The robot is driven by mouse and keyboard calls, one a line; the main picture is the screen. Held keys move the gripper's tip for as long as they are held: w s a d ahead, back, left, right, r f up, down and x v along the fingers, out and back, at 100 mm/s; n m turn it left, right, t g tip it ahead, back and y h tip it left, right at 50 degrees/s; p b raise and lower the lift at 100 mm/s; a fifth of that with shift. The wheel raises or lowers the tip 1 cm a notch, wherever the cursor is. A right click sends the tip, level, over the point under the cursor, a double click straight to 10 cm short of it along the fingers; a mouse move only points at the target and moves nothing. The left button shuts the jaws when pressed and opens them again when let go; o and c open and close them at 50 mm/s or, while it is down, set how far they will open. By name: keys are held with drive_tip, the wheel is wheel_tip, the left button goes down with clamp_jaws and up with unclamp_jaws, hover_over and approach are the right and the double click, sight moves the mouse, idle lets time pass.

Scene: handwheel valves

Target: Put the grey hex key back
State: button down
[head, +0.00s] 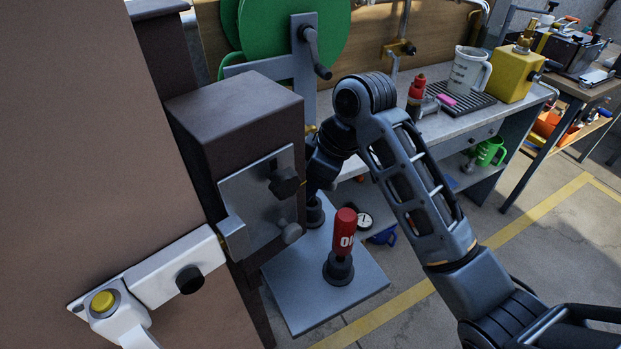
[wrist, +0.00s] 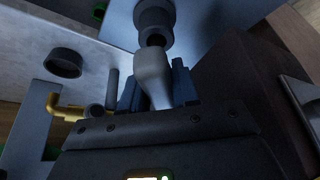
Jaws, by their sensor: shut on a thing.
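My gripper (wrist: 154,88) is shut on the light grey handle of the hex key (wrist: 152,68) in the wrist view. The handle's far end lies close to a dark round holder (wrist: 153,17); I cannot tell whether they touch. The key's shaft is not visible. In the head view my gripper (head: 318,178) is beside the brown housing, partly hidden by it, above a black holder (head: 315,213) on a grey shelf plate (head: 292,276). The key cannot be made out there.
A red-handled tool (head: 344,232) stands upright in a black holder nearer the plate's front. The brown housing (head: 232,125) with a metal plate is close on the left. A workbench (head: 470,118) with a jug (head: 468,70) is behind my arm. Open floor lies right.

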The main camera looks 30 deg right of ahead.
drive_tip(key=c, duration=0.8)
unclamp_jaws()
drive_tip(key=shift+o, duration=0.4)
drive_tip(key=shift+f, duration=0.1)
drive_tip(key=o, duration=0.7)
drive_tip(key=shift+a, duration=0.1)
drive_tip(key=shift+p+v, duration=4.55)
drive_tip(key=shift+v, duration=0.55)
